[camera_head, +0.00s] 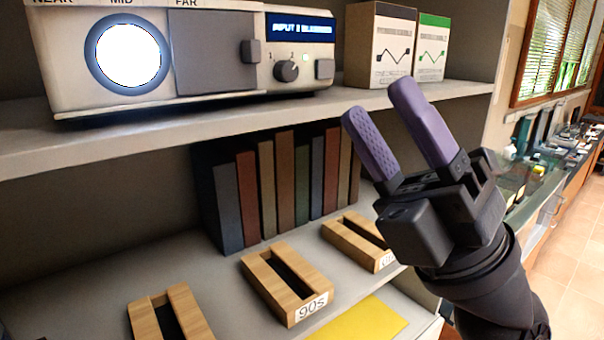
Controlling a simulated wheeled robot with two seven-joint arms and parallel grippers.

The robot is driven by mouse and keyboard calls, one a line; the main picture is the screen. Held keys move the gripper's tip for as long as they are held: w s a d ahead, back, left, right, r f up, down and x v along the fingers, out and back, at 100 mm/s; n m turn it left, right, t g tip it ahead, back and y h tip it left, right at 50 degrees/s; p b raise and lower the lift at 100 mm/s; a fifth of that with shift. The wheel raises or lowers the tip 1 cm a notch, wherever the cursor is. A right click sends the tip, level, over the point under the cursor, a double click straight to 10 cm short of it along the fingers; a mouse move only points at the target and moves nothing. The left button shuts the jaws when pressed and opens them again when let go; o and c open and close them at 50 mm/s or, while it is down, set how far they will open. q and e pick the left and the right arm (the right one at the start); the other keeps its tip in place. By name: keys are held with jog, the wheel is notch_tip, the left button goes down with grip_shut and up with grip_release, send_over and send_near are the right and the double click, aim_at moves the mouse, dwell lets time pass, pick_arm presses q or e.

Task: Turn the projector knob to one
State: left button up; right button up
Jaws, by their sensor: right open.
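The projector (215,80) is a beige box on the upper shelf, with a bright round lens (128,55) at its left. Its dark round knob (287,71) sits low on the right part of the front, below a blue display that reads INPUT and more text. Small marks 1 and 2 stand above the knob; where its pointer aims is too small to tell. My right gripper (378,103) is open and empty, its two purple fingers pointing up and left, to the right of and below the knob, apart from it. My left gripper is not in view.
Two boxes (380,48) stand right of the projector. The upper shelf's front edge (200,132) runs below the knob. Below are books (285,190), wooden holders (287,285) and a yellow sheet (362,322). Open space lies before the projector's front.

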jog(key=s+a+n+g+h, duration=0.2)
jog(key=a+n+g+h, duration=0.3)
jog(key=n+g, duration=0.4)
jog(key=m+t+h, duration=0.3)
jog(key=t+h, duration=0.8)
jog(key=t, duration=0.2)
send_near(291, 74)
jog(key=p+x, duration=0.4)
jog(key=x, duration=0.4)
jog(key=shift+w+a+r, duration=0.15)
jog(key=shift+w+r, duration=0.05)
jog(key=shift+w+a+f, duration=0.15)
jog(key=shift+w, duration=0.05)
grip_shut()
